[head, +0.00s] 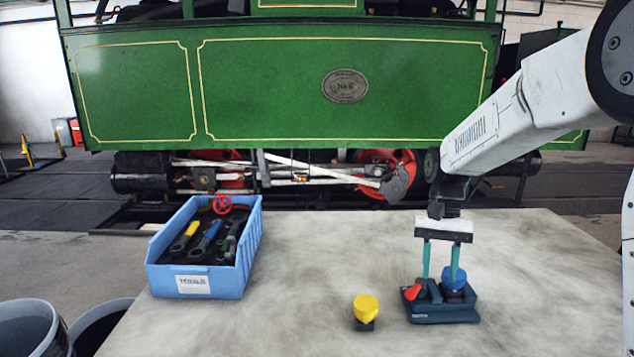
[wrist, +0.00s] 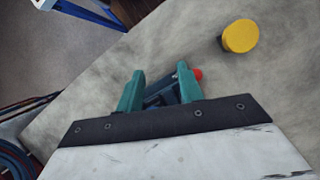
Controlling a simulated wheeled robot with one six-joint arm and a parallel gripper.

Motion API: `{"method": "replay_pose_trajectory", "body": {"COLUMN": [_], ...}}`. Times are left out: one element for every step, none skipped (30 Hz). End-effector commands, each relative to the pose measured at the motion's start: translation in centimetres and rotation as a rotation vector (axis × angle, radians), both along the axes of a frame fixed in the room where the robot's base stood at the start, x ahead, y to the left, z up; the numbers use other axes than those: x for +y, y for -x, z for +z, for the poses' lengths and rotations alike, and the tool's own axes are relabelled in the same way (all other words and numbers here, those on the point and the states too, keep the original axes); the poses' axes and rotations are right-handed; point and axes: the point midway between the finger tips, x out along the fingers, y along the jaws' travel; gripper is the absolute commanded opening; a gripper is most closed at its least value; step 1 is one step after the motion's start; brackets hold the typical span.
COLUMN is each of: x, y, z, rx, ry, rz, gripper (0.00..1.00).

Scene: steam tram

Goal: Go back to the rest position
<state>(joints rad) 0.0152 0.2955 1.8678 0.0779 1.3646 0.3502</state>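My gripper (head: 440,276) points down over a dark block-like holder (head: 444,312) on the right of the table. Its two teal fingers are apart, with a gap between them and nothing seen gripped. A red piece (head: 412,292) sits at the holder's left side, and a blue-topped piece (head: 455,283) at its right, just under the right finger. I cannot tell whether that finger touches it. In the wrist view the fingers (wrist: 158,88) stand apart over part of the dark holder, and the red piece (wrist: 198,74) shows beyond the right finger.
A yellow-topped piece (head: 366,310) stands left of the holder; it also shows in the wrist view (wrist: 240,36). A blue bin (head: 213,283) of tools stands at the table's left. Dark buckets (head: 28,330) are at lower left. The green tram (head: 260,90) is behind the table.

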Motion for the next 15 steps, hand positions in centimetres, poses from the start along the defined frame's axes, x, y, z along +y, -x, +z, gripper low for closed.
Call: {"method": "replay_pose_trajectory", "body": {"x": [-0.1, -0.1, -0.2, -0.2, -0.3, -0.3, -0.4, -0.4, -0.5, -0.6, -0.6, -0.7, -0.7, -0.7, -0.8], "y": [1.8, 2.9, 4.4, 5.6, 6.8, 8.4, 9.5, 10.7, 12.3, 13.4, 14.5, 16.0, 17.1, 18.2, 19.6], "z": [1.2, 1.7, 2.4, 2.9, 3.4, 3.9, 4.3, 4.7, 5.1, 5.3, 5.5, 5.8, 5.9, 6.0, 6.1], "rx": [-0.025, -0.039, -0.057, -0.071, -0.087, -0.108, -0.123, -0.138, -0.159, -0.175, -0.191, -0.212, -0.227, -0.245, -0.268], "ry": [-0.005, -0.01, -0.014, -0.018, -0.021, -0.024, -0.026, -0.027, -0.028, -0.028, -0.027, -0.026, -0.025, -0.024, -0.021], "rz": [0.034, 0.057, 0.088, 0.11, 0.132, 0.162, 0.182, 0.202, 0.229, 0.247, 0.265, 0.288, 0.303, 0.317, 0.336], "gripper": [0.37, 0.37, 0.37, 0.37, 0.37, 0.37, 0.37, 0.37, 0.37, 0.37, 0.37, 0.37, 0.37, 0.37, 0.37]}}
